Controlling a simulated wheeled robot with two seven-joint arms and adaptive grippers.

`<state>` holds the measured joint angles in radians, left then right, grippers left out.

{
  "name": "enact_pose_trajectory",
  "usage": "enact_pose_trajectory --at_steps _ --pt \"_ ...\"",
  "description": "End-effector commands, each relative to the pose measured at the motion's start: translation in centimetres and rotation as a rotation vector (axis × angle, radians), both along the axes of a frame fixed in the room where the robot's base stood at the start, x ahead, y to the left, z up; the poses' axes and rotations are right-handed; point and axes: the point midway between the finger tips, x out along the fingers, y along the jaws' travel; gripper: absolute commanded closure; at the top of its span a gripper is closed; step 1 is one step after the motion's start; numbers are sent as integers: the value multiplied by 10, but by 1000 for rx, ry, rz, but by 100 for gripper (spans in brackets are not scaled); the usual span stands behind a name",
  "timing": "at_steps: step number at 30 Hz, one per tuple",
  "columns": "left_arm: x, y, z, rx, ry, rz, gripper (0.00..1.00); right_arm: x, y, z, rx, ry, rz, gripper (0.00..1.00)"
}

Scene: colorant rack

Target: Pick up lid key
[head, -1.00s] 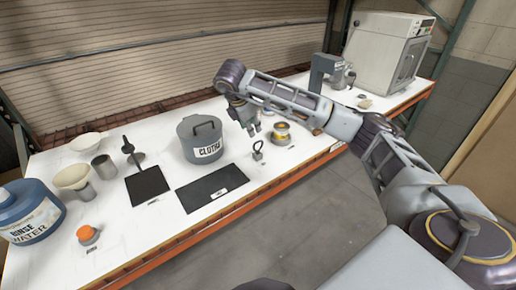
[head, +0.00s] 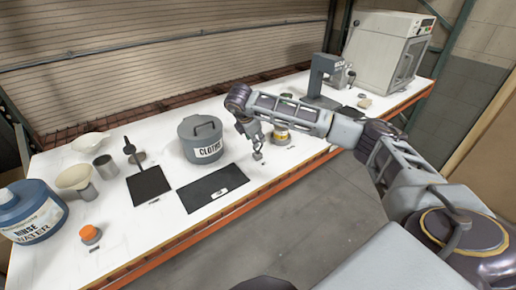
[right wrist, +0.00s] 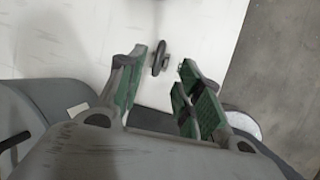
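The lid key (head: 258,156) is a small grey piece with a loop, near the table's front edge, right of the black mat. My left gripper is not in view.
A grey CLOTHS bin (head: 201,138) stands left of my gripper, behind a black mat (head: 212,188). A tin with a yellow band (head: 280,135) stands close on the right, partly behind my arm. The table's orange front edge (head: 215,216) is near.

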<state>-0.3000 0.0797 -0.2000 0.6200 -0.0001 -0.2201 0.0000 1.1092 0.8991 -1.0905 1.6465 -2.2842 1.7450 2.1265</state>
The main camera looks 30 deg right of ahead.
Motion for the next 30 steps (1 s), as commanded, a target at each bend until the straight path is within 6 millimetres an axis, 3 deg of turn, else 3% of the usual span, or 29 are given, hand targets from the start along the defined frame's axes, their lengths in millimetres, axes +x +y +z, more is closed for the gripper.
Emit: enact_pose_trajectory --at_steps 8,21,30 --pt "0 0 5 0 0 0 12 3 -2 -7 0 1 0 65" --pt "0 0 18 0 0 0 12 14 -14 -45 0 1 -1 65" --pt "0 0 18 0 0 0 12 14 -15 -48 0 0 0 65"
